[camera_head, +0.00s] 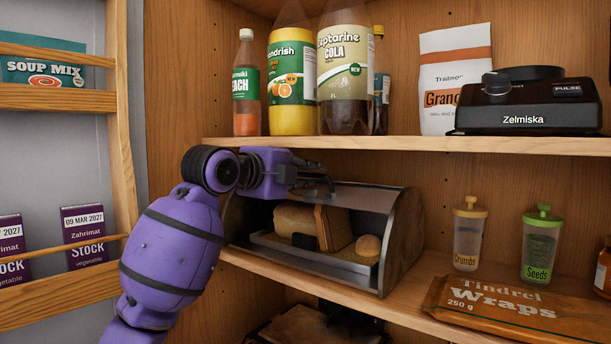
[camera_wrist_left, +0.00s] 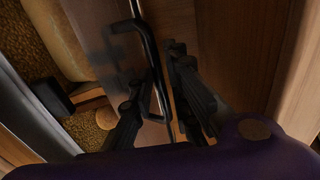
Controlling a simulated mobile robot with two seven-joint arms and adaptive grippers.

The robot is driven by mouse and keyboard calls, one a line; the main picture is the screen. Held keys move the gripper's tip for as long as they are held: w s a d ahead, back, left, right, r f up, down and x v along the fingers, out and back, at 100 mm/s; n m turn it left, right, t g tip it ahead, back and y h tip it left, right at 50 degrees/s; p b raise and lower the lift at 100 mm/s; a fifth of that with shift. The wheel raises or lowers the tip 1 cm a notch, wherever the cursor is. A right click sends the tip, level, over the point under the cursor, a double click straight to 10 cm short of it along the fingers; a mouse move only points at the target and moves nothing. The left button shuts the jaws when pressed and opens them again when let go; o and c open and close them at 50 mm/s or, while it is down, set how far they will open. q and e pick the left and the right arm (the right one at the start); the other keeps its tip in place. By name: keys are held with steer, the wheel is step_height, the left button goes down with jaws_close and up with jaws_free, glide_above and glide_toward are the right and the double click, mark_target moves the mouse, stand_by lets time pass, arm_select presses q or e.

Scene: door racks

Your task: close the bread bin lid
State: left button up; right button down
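The bread bin (camera_head: 403,242) stands on the middle shelf, its metal lid (camera_head: 365,198) raised and its front open. A bread loaf (camera_head: 297,220) and a small bun (camera_head: 368,246) lie inside. My left gripper (camera_head: 318,180) is at the raised lid's front edge, above the loaf. In the left wrist view, its two dark fingers (camera_wrist_left: 155,95) are apart, with the black lid handle (camera_wrist_left: 150,60) running between them. Whether a finger touches the handle, I cannot tell. My right gripper is not in view.
The upper shelf (camera_head: 420,144) runs close above the bin, holding bottles (camera_head: 291,80), a granola bag (camera_head: 452,75) and a black appliance (camera_head: 525,100). A wooden door rack (camera_head: 120,120) is at left.

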arm_select(q)
steer(key=shift+w, duration=0.1)
steer(key=shift+c, duration=0.5)
jaws_close()
